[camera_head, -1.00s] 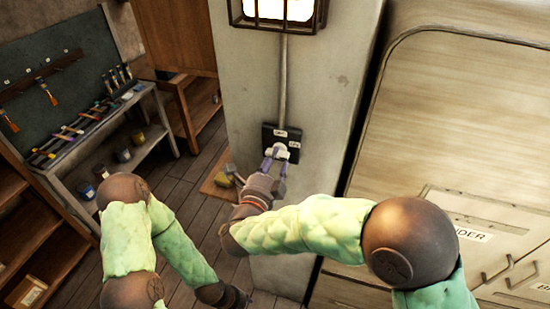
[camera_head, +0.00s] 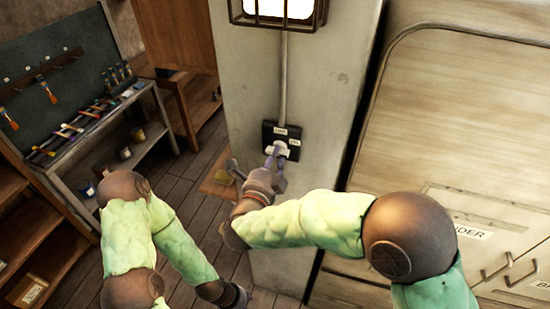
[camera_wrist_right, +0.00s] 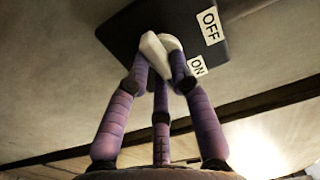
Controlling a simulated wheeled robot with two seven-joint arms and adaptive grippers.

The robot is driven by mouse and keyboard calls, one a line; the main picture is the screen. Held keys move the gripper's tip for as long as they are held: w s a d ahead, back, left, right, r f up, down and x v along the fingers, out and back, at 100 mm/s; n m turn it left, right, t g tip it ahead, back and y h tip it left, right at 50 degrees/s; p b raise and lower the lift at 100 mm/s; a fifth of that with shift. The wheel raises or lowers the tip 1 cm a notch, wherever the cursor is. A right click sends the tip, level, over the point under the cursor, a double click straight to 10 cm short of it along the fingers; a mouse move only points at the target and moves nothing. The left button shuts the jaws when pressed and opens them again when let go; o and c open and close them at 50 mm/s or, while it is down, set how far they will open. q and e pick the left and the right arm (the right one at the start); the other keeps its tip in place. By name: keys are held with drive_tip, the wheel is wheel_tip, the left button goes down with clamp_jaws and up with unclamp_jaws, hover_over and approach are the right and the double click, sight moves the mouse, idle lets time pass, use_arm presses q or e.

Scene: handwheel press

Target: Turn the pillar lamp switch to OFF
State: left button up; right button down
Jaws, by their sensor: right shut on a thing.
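The lamp switch is a black plate (camera_head: 268,131) with a white knob (camera_head: 283,148), mounted on the grey pillar (camera_head: 255,80). My right gripper (camera_head: 276,158) is at the knob. In the right wrist view, its purple fingers (camera_wrist_right: 162,68) are closed around the white knob (camera_wrist_right: 152,46), hiding part of it. The plate (camera_wrist_right: 140,25) carries an OFF label (camera_wrist_right: 210,25) and an ON label (camera_wrist_right: 196,66) on the right in that view. The pillar lamp (camera_head: 278,8) above glows white. My left gripper (camera_head: 236,299) hangs low by the pillar's foot, its fingers unclear.
A workbench (camera_head: 100,125) with brushes and paint pots is at the left. A conduit (camera_head: 282,75) runs from lamp to switch. The floor between bench and pillar is mostly clear.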

drive_tip(key=shift+s+d+r+n+p, duration=0.1)
drive_tip(key=shift+n+p, duration=1.3)
drive_tip(key=shift+n, duration=2.95)
drive_tip(key=shift+d+r+n+p, duration=0.1)
drive_tip(key=shift+n+p, duration=1.3)
drive_tip(key=shift+n, duration=2.95)
drive_tip(key=c, duration=1.1)
unclamp_jaws()
drive_tip(key=v, duration=1.2)
